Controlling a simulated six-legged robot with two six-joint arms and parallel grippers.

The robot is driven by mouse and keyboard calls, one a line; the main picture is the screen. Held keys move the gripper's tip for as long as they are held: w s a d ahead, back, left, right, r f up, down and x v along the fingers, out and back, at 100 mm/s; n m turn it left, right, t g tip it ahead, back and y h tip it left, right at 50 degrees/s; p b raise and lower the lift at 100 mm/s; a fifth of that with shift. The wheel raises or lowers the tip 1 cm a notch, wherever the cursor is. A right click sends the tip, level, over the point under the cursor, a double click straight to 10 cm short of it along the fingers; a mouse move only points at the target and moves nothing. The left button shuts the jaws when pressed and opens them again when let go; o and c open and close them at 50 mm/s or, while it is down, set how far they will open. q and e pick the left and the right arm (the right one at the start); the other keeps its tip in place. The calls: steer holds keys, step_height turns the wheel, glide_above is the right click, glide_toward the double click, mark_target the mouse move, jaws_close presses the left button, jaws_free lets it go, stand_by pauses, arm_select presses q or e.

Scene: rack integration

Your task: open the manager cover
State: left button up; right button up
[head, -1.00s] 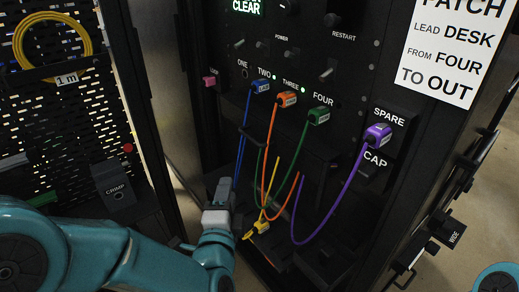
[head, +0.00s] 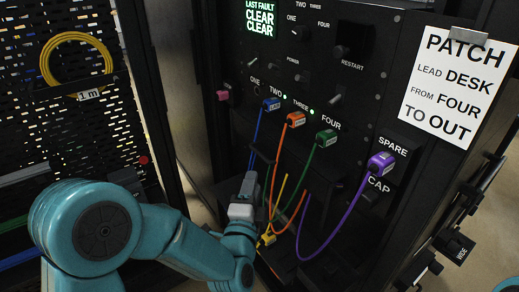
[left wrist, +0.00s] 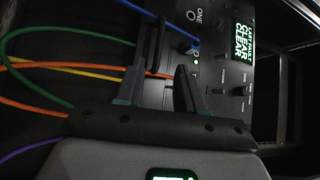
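The rack panel (head: 345,95) carries numbered ports with a blue plug (head: 272,104), an orange plug (head: 296,120), a green plug (head: 327,138) and a purple plug (head: 381,164). Their cables hang below it. My left gripper (head: 249,182) is in front of the panel's lower left, close to the blue cable (head: 255,140). In the left wrist view its fingers (left wrist: 160,88) stand apart, with a dark bar (left wrist: 155,45) beyond the gap. This bar may be part of the manager cover; I cannot tell whether the fingers touch it. My right gripper is out of view.
A yellow plug (head: 268,239) hangs low beside my left gripper. A perforated board (head: 115,125) with a coiled yellow cable (head: 77,62) is at the left. A white PATCH sign (head: 458,85) is at the upper right. Loose cables crowd the space below the ports.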

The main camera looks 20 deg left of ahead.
arm_select(q)
steer(key=p, duration=0.1)
glide_toward(265, 152)
steer(key=w+a+r, duration=0.1)
steer(key=w+r, duration=0.2)
steer(key=w, duration=0.1)
steer(key=shift+s+a+r, duration=0.1)
steer(key=shift+r, duration=0.15)
jaws_close()
